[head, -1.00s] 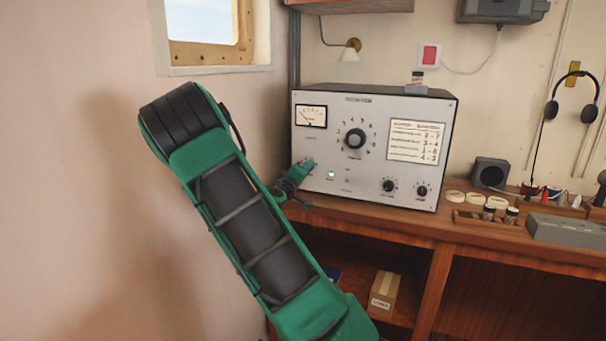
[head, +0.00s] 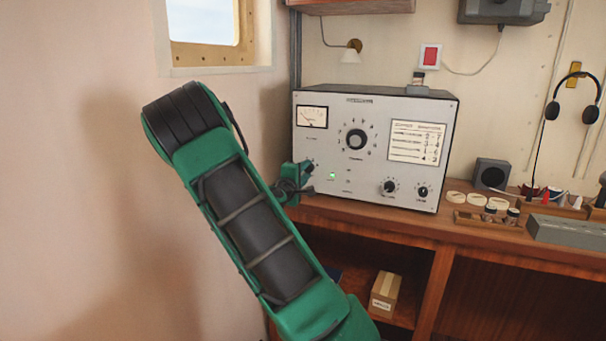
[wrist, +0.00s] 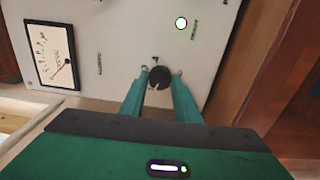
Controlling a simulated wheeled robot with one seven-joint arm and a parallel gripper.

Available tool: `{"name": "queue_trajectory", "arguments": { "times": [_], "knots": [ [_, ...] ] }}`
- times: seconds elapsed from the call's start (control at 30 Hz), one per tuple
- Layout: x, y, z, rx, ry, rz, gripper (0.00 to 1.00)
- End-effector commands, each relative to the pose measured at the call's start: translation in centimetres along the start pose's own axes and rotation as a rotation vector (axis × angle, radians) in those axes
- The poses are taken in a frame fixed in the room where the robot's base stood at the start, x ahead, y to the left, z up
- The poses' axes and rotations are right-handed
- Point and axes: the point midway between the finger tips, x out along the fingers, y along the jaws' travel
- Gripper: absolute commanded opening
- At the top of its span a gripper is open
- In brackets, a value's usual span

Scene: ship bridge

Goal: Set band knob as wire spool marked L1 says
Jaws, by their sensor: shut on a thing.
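The radio set (head: 372,180) is a pale grey box on the desk. My gripper (wrist: 161,76) is shut on a small black knob (wrist: 160,77) with a white pointer line, on the panel near the meter (wrist: 52,55). In the head view my gripper (head: 306,169) is at the panel's lower left and covers most of that knob. A large black dial (head: 356,140) ringed by numbers is at the panel's middle. A printed chart (head: 417,141) is right of it; its small text is not readable. I cannot make out any L1 mark on a spool.
Two smaller knobs (head: 389,187) (head: 422,191) are at the panel's lower right. A green lamp (head: 332,176) is lit. A small dark-and-pale cylinder (head: 417,82) stands on the radio. A wooden tray (head: 470,220) holds dark cylinders. The wall is close at left.

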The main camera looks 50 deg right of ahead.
Motion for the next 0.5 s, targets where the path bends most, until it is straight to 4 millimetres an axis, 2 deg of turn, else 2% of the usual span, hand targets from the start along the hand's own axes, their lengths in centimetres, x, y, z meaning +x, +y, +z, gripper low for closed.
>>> {"name": "queue_trajectory", "arguments": {
  "times": [0.37, 0.4, 0.47, 0.5],
  "knots": [
    [-0.10, -0.44, -0.06, -0.004, 0.001, -0.009, 0.06],
    [-0.09, -0.44, -0.05, -0.004, 0.001, -0.009, 0.36],
    [-0.07, -0.39, -0.02, -0.004, 0.001, -0.008, 0.47],
    [-0.06, -0.35, 0.01, -0.004, 0.000, -0.007, 0.47]
  ]
}}
